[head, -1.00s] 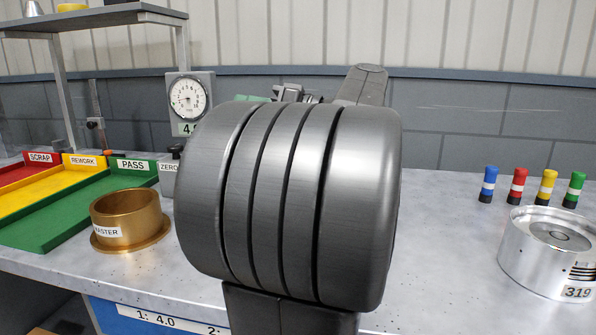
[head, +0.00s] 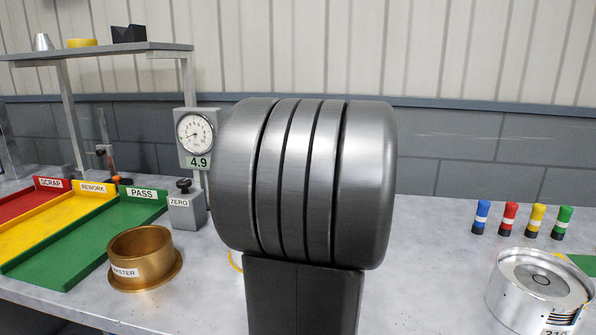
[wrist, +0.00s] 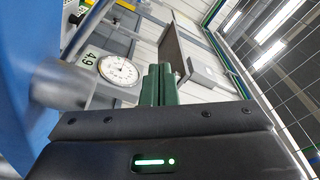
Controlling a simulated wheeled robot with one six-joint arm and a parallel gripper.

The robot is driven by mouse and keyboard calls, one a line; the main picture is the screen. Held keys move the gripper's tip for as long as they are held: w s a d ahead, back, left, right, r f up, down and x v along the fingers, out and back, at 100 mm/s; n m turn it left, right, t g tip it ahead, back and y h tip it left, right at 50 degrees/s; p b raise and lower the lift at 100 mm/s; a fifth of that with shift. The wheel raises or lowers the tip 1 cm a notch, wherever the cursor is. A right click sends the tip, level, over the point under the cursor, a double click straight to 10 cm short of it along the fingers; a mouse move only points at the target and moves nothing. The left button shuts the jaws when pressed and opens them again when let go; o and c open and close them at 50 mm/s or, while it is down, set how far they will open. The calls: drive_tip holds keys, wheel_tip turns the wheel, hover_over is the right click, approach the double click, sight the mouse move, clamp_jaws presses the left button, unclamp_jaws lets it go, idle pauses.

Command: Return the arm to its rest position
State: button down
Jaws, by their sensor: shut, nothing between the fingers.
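My gripper (wrist: 156,84) shows in the wrist view with its two dark green fingers together, nothing between them. It points up toward the wall, shelf and ceiling, clear of any object. In the head view my dark arm joint fills the middle of the picture, standing in front of the bench, and the gripper is hidden behind it.
A dial gauge (head: 195,133) reading 4.9 stands left of my arm, with a ZERO block (head: 187,208). A brass MASTER ring (head: 143,250) and red, yellow and green trays (head: 90,240) lie left.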

drive_tip(key=shift+w+d+r+m+p, duration=0.1)
drive_tip(key=shift+w+r+m+p, duration=0.3)
drive_tip(key=shift+p, duration=0.6)
drive_tip(key=shift+w+d+r+m+p, duration=0.1)
drive_tip(key=shift+w+m+p, duration=0.45)
drive_tip(key=shift+p, duration=0.45)
drive_tip(key=shift+w+f+m+p, duration=0.15)
drive_tip(key=shift+m+p, duration=0.2)
drive_tip(key=shift+p, duration=0.2)
drive_tip(key=shift+f, duration=0.15)
